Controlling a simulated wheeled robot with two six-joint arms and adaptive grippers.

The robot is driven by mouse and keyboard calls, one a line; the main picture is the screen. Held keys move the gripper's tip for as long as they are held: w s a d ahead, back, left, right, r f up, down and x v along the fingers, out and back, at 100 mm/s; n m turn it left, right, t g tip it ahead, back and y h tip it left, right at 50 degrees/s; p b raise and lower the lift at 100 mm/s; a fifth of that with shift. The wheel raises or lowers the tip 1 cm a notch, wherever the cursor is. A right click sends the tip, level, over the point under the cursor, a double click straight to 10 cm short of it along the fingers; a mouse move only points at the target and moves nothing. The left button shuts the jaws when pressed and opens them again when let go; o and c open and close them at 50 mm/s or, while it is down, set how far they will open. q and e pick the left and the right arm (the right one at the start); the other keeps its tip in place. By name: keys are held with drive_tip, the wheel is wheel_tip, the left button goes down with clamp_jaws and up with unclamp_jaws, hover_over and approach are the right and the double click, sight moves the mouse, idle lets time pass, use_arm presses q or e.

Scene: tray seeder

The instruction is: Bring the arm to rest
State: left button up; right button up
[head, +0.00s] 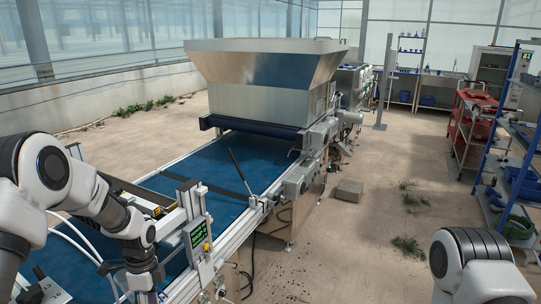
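My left arm comes in from the left, bends over the near end of the seeder line and points down. My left gripper (142,284) is at the bottom edge of the head view, beside the blue conveyor belt (226,160). Its fingertips are cut off by the frame, so whether it is open or holds anything cannot be seen. Only a rounded joint of my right arm shows at the bottom right. My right gripper is out of view.
The steel hopper (262,70) stands over the belt. A control box with a green display (198,235) sits close to my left wrist. A red cart (471,128) and a blue shelf rack (515,150) stand at right. Open floor (365,240) lies between the line and the rack.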

use_arm(q)
drive_tip(key=s+d+f+n+g+b, duration=0.1)
drive_tip(key=s+d+f+n, duration=0.2)
drive_tip(key=s+f, duration=0.6)
drive_tip(key=s+d+f+n+b, duration=0.1)
drive_tip(key=s+d+f+n, duration=0.3)
drive_tip(key=s, duration=0.8)
drive_tip(key=s+d+f+n+g+b, duration=0.1)
drive_tip(key=s+d+f+n, duration=0.15)
drive_tip(key=s+f, duration=0.7)
drive_tip(key=w+n+t, duration=0.1)
drive_tip(key=n, duration=0.1)
drive_tip(key=w+r+n+t, duration=0.1)
drive_tip(key=n, duration=0.2)
drive_tip(key=w+a+r+n+t, duration=0.1)
drive_tip(key=n, duration=0.1)
drive_tip(key=shift+r+n+t, duration=0.1)
drive_tip(key=shift+n+t, duration=0.15)
drive_tip(key=shift+t, duration=0.15)
